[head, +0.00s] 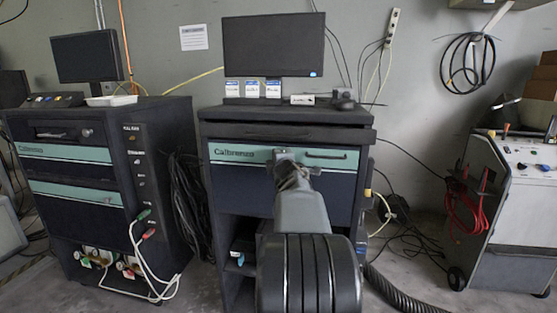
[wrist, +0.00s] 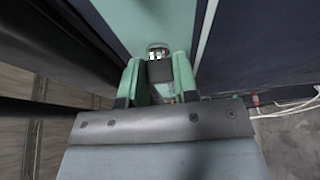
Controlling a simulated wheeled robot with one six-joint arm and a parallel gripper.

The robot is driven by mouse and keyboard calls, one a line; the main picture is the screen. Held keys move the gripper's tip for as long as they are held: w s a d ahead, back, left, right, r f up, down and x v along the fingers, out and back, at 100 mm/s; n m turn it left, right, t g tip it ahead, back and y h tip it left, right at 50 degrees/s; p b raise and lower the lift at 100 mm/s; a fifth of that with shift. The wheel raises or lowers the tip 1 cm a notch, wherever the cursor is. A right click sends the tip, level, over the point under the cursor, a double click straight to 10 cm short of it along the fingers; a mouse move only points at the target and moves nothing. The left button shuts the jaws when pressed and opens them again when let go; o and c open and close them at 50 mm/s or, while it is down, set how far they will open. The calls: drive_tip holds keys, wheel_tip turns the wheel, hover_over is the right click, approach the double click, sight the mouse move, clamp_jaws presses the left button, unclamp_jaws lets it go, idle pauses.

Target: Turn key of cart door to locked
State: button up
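The middle cart's door (head: 235,180) is dark blue with a teal stripe and a "Calbrenzo" label, and it looks closed. My gripper (head: 291,172) is in front of it, left of the dark handle (head: 325,155). In the wrist view my gripper (wrist: 159,78) has two green-tinted fingers with a dark block between them, apparently the key (wrist: 160,70). The block seems to touch both fingers. A small silvery lock part (wrist: 158,51) shows just beyond it on the teal surface. The key is hidden behind my gripper in the head view; its turn angle cannot be told.
A similar cart (head: 75,190) stands at the left with cables on it. A monitor (head: 273,45) stands on the middle cart. A grey wheeled unit (head: 510,210) with red cables is at the right. A black hose (head: 395,298) lies on the floor beside the middle cart.

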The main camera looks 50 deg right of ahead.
drive_tip(key=o, duration=0.4)
drive_tip(key=shift+o, duration=0.2)
drive_tip(key=p+v, duration=0.1)
drive_tip(key=v, duration=1.2)
drive_tip(key=shift+s+a+p, duration=0.2)
drive_tip(key=shift+s+p, duration=0.2)
drive_tip(key=shift+r, duration=0.1)
